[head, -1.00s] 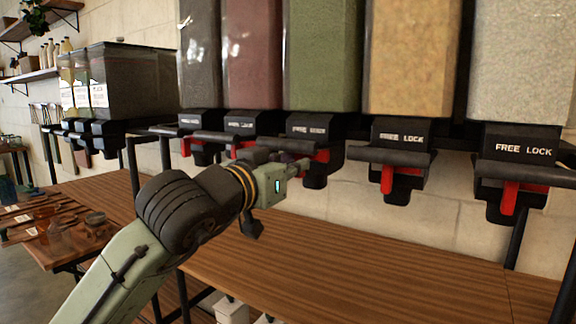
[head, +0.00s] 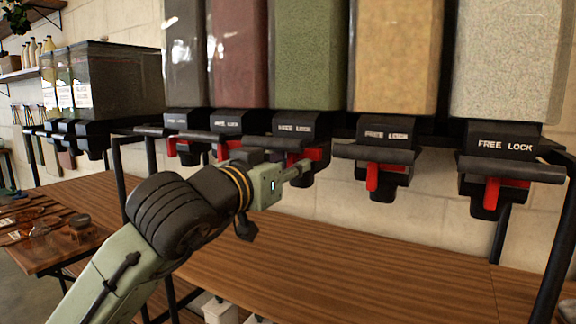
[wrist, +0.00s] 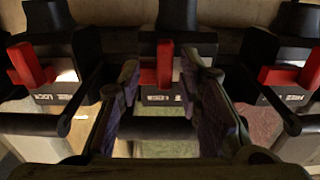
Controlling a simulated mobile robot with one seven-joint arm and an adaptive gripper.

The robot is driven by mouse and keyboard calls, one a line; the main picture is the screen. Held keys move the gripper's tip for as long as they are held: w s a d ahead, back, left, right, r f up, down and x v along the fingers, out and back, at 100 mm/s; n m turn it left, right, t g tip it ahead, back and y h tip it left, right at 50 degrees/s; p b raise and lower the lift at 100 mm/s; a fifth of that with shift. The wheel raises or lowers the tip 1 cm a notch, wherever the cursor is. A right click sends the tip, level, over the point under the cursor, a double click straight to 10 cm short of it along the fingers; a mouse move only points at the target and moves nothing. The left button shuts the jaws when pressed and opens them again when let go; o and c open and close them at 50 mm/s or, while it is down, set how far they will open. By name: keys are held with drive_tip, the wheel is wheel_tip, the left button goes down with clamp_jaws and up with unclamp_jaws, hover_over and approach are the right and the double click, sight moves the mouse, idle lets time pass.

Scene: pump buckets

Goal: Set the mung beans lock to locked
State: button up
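The green-filled bin (head: 309,55), which I take for the mung beans, hangs in the middle of the row. Its black outlet (head: 295,125) carries a FREE LOCK label and a red lock lever (head: 317,154). In the wrist view, where the labels appear upside down, the lever (wrist: 165,65) stands at the centre outlet. My gripper (head: 300,168) is at the front of this outlet. In the wrist view my gripper (wrist: 163,72) has its fingers apart, one on each side of the lever. Contact cannot be told.
Neighbouring outlets with red levers (head: 372,177) (wrist: 32,65) stand close on both sides. A black bar (wrist: 155,128) crosses in front of the centre outlet. The wooden counter (head: 350,265) below is clear. A black post (head: 556,250) stands at right.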

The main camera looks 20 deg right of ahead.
drive_tip(key=v, duration=1.2)
